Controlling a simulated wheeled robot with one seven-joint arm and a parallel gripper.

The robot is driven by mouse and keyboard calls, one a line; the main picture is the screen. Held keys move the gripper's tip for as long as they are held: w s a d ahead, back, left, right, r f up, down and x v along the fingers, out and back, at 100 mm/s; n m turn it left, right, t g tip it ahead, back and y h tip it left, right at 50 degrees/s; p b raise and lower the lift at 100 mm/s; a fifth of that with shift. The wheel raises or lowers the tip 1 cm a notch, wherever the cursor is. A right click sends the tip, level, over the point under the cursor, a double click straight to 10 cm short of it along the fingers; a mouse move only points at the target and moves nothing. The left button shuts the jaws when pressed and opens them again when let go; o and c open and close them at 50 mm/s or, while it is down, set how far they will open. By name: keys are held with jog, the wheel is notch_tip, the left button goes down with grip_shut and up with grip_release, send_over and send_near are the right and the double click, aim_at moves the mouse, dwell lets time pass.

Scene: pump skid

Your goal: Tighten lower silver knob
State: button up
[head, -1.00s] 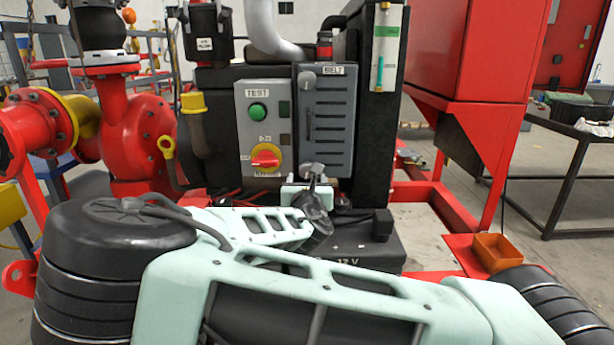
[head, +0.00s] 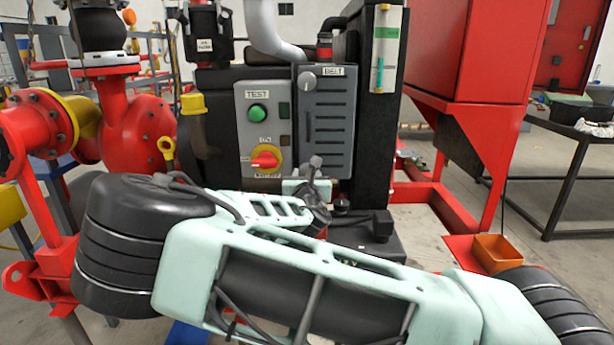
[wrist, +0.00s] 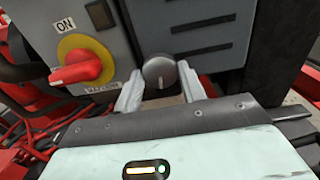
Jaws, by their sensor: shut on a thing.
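The lower silver knob (wrist: 160,72) is a round, dark-faced metal knob with a pale pointer line, at the bottom edge of the grey belt guard (wrist: 185,30). In the wrist view the two pale fingers of my gripper (wrist: 160,76) stand one on each side of it, closed on its rim. In the head view my gripper (head: 312,180) is at the guard's lower edge, and my wrist hides most of the knob. The upper silver knob (head: 307,80) sits at the guard's top left, beside the BELT label.
Left of the guard is a control box with a green TEST button (head: 258,111) and a red rotary switch (head: 265,159) on a yellow plate. Red cables (wrist: 65,140) hang below it. A black 12 V battery (head: 365,235) lies below the guard. An orange tray (head: 497,252) is at right.

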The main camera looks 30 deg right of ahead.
jog(key=shift+n+p, duration=0.55)
jog(key=shift+n, duration=0.15)
jog(key=o, duration=1)
jog(key=v, duration=0.5)
jog(key=p+v, duration=0.1)
jog(key=v, duration=0.4)
jog(key=p+v, duration=0.1)
jog(key=v, duration=0.4)
jog(key=shift+a+r, duration=0.3)
jog(key=shift+r, duration=0.1)
jog(key=p, duration=0.1)
jog(key=s+p, duration=0.1)
jog(key=s+a+p, duration=0.1)
jog(key=shift+f, duration=0.3)
